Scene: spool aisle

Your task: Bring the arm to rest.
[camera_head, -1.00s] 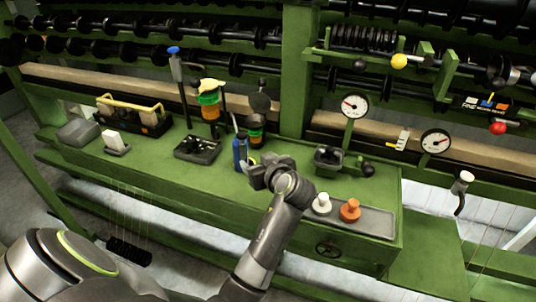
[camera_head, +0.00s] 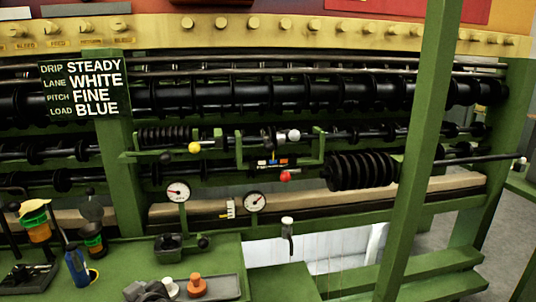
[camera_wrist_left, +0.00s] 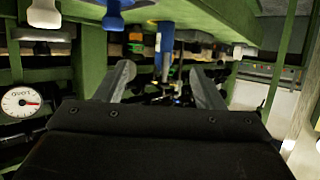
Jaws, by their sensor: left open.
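A blue bottle (camera_head: 76,266) stands on the bench to the left of the gripper. A blue cylinder also shows beyond the fingers in the left wrist view (camera_wrist_left: 165,40). My right gripper is not in view.
A black block (camera_head: 168,246) stands behind. Two dials (camera_head: 178,191) rise at the back. A green post (camera_head: 420,150) crosses the right side.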

